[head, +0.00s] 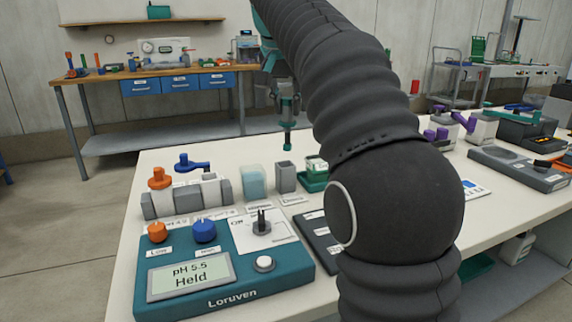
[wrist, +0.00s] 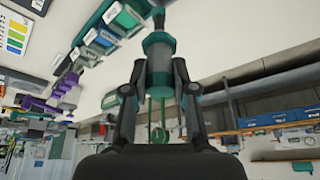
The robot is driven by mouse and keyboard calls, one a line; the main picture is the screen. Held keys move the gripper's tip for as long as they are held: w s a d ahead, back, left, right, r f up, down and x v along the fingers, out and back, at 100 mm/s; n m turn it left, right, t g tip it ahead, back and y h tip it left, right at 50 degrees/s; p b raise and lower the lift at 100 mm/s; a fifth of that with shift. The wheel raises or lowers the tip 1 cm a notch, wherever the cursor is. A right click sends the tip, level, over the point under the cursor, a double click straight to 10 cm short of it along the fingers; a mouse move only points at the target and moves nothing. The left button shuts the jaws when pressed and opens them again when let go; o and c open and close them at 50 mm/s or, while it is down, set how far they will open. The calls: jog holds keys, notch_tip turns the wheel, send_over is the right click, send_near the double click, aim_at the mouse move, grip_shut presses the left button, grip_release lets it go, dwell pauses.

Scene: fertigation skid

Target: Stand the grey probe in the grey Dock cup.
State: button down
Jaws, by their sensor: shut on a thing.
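My gripper (head: 287,98) is shut on the grey probe (head: 288,113), which hangs upright with a teal lower end. The wrist view shows the fingers of my gripper on both sides of the probe (wrist: 158,62), which has a grey body and teal bands. The grey Dock cup (head: 285,179) stands upright on the white table, with a small label in front of it. In the head view the probe's lower end shows above the cup's rim, with a gap between them. How far behind or in front of the cup it is, I cannot tell.
A teal meter reading "pH 5.5 Held" (head: 215,270) is in front. A valve block (head: 187,198) stands at left. My arm hides the table's middle.

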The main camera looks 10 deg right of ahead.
aim_at(286, 141)
jog(key=shift+s+d+r, duration=0.15)
jog(key=shift+s+d, duration=0.1)
jog(key=shift+d, duration=0.4)
jog(key=shift+f+n+y, duration=0.2)
jog(key=shift+n+y, duration=0.2)
jog(key=shift+n, duration=0.8)
jog(key=n, duration=0.1)
jog(key=a+n+y, duration=0.1)
jog(key=n, duration=0.1)
jog(key=shift+w+a+f+t, duration=0.15)
jog(key=shift+w+a+t, duration=0.15)
jog(key=shift+f+n, duration=0.1)
jog(key=shift+n, duration=0.2)
jog(key=shift+f+b, duration=3.05)
jog(key=shift+f, duration=1.1)
jog(key=c, duration=0.8)
grip_release()
jog(key=shift+c, duration=0.2)
